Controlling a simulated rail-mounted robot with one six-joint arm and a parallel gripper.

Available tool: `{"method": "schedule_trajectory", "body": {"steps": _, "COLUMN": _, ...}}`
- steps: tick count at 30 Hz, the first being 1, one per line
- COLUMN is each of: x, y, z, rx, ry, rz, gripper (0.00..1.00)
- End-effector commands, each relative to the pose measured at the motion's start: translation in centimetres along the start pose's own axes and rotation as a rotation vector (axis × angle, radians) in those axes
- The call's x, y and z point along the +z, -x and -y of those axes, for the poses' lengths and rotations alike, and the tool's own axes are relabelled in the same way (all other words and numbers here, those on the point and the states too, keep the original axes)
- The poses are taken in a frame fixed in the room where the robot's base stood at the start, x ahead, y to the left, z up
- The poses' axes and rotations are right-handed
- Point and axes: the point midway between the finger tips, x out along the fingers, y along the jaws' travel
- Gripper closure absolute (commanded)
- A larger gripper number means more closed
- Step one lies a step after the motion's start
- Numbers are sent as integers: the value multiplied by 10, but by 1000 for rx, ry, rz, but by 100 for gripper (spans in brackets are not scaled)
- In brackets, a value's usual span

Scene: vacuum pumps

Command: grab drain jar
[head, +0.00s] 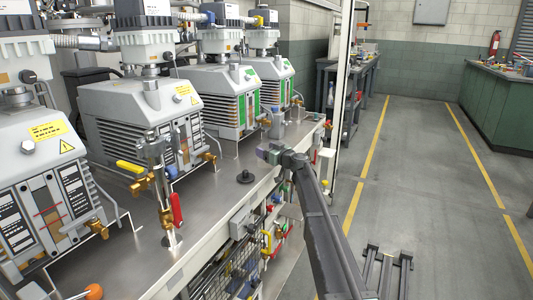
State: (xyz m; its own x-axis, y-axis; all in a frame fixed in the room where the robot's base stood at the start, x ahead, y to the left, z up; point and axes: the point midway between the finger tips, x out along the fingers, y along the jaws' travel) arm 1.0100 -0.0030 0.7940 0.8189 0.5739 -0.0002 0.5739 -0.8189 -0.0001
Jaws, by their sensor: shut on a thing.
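My gripper (266,153) is at the end of my dark arm, over the front edge of the steel bench (215,205), in front of the pumps with green-edged panels. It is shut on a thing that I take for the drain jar. The gripper is small here and its fingers hide most of what it holds, so the jar's outline cannot be made out. A small grey cylinder (277,126) shows just beyond the gripper; whether it touches the gripper I cannot tell.
Several grey vacuum pumps (140,110) line the bench. A brass-valved pipe (160,185) with a red handle stands near the front. A black knob-like part (245,177) sits left of my gripper. The floor aisle (420,180) on the right is mostly clear.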

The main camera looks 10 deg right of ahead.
Motion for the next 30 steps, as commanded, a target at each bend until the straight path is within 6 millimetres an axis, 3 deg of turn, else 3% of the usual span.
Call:
{"method": "schedule_trajectory", "body": {"steps": 8, "x": -55, "y": 0, "z": 0, "rx": 0, "ry": 0, "rz": 0, "gripper": 54}}
{"method": "schedule_trajectory", "body": {"steps": 15, "x": -141, "y": 0, "z": 0, "rx": 0, "ry": 0, "rz": 0, "gripper": 54}}
{"method": "schedule_trajectory", "body": {"steps": 19, "x": -177, "y": 0, "z": 0, "rx": 0, "ry": 0, "rz": 0, "gripper": 54}}
{"method": "schedule_trajectory", "body": {"steps": 24, "x": -197, "y": 0, "z": 0, "rx": 0, "ry": 0, "rz": 0, "gripper": 54}}
{"method": "schedule_trajectory", "body": {"steps": 30, "x": -195, "y": 0, "z": 0, "rx": 0, "ry": 0, "rz": 0, "gripper": 54}}
